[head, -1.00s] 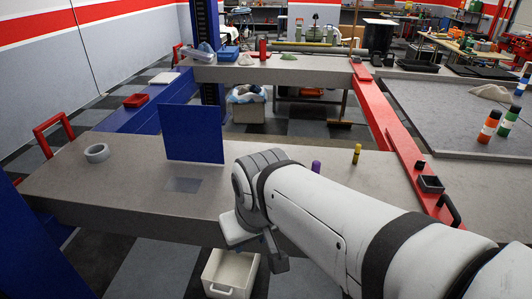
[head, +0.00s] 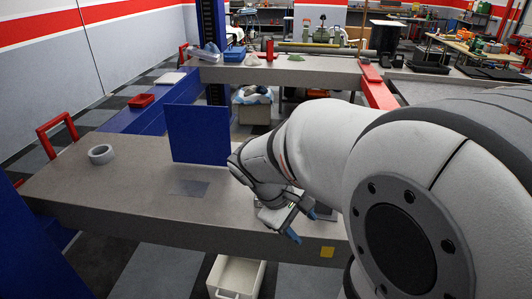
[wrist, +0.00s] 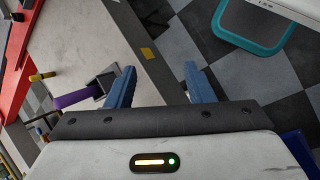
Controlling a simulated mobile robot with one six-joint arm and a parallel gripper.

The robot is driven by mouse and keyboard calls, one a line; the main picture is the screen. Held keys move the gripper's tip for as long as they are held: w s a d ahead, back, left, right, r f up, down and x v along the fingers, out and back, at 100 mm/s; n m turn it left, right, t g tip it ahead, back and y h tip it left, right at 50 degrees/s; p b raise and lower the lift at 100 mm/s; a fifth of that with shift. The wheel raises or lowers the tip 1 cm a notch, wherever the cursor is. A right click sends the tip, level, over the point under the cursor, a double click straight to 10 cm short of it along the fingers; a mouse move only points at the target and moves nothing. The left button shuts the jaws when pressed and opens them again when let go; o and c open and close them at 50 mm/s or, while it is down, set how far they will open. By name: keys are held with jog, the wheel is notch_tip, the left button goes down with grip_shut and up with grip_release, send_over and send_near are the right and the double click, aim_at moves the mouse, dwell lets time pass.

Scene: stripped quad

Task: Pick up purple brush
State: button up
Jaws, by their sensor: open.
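The purple brush (wrist: 74,98) lies in the left of the wrist view on the pale worktop, beside the left finger. A dark grey, box-like piece (wrist: 104,83) is at its right end; I cannot tell whether it is part of the brush. My gripper (wrist: 163,80) is open, with two blue fingers apart and nothing between them. It is near the worktop's front edge, with the brush outside the fingers. In the head view my gripper (head: 301,223) hangs at that edge, and my arm hides the purple part of the brush.
A small yellow cylinder (wrist: 43,76) stands beyond the brush. A blue panel (head: 197,134) and a grey tape roll (head: 101,154) are on the worktop (head: 120,197). A white bin (head: 237,278) is on the floor below. A yellow square (head: 327,252) marks the front face.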

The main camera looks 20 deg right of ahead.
jog(key=w+d+f+n+t+h+b, duration=0.1)
jog(key=w+d+f+n+h, duration=0.3)
jog(key=w+d+n+h, duration=0.3)
jog(key=w+d+f+n+h+b, duration=0.2)
jog(key=w+d+f+n+h, duration=0.3)
jog(key=w, duration=0.5)
jog(key=d+n+p, duration=0.1)
jog(key=d+p, duration=0.1)
jog(key=d, duration=0.6)
jog(key=shift+w+d+r+p, duration=0.15)
jog(key=shift+w+r+p, duration=0.15)
jog(key=shift+r, duration=0.15)
jog(key=c, duration=1)
